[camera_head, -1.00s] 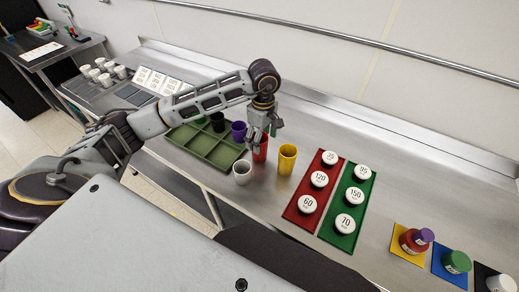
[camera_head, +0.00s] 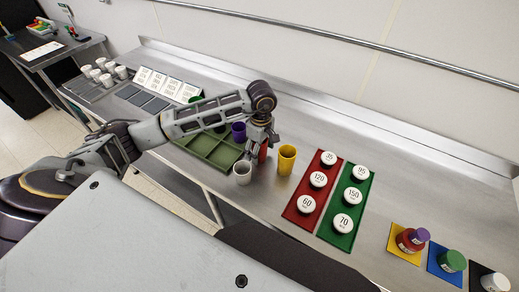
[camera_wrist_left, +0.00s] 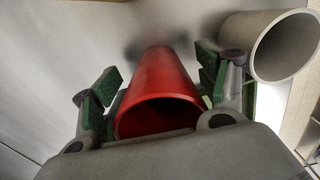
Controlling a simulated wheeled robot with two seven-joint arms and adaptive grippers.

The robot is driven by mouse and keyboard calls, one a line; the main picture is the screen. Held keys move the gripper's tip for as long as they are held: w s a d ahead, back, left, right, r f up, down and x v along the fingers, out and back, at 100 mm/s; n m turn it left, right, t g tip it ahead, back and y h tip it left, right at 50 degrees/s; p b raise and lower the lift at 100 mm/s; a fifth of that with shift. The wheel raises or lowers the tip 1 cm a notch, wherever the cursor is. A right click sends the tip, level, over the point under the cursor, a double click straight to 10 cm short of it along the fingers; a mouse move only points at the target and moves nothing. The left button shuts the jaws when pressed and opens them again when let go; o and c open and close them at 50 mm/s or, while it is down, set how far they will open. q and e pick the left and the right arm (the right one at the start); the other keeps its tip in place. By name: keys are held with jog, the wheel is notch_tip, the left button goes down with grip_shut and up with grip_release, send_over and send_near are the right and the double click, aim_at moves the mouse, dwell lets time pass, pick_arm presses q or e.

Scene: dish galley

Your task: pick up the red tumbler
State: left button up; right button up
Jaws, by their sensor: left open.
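The red tumbler (camera_head: 263,153) stands on the steel counter, partly hidden by my left gripper in the head view. In the left wrist view the red tumbler (camera_wrist_left: 160,88) lies between the two green-padded fingers, its open rim toward the camera. My left gripper (camera_head: 259,140) is open around it, coming from above; it also shows in the left wrist view (camera_wrist_left: 155,90). The right finger pad looks close to the tumbler's side; I cannot tell whether it touches. My right gripper is not in view.
A white tumbler (camera_head: 242,172) stands close on the left and a yellow tumbler (camera_head: 286,160) close on the right. A green divided tray (camera_head: 216,150) lies behind left, with a purple tumbler (camera_head: 239,131). Red (camera_head: 303,214) and green (camera_head: 337,226) mats hold white discs farther right.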

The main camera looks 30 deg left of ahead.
pick_arm(q)
jog(key=shift+c, duration=0.3)
jog(key=c, duration=0.9)
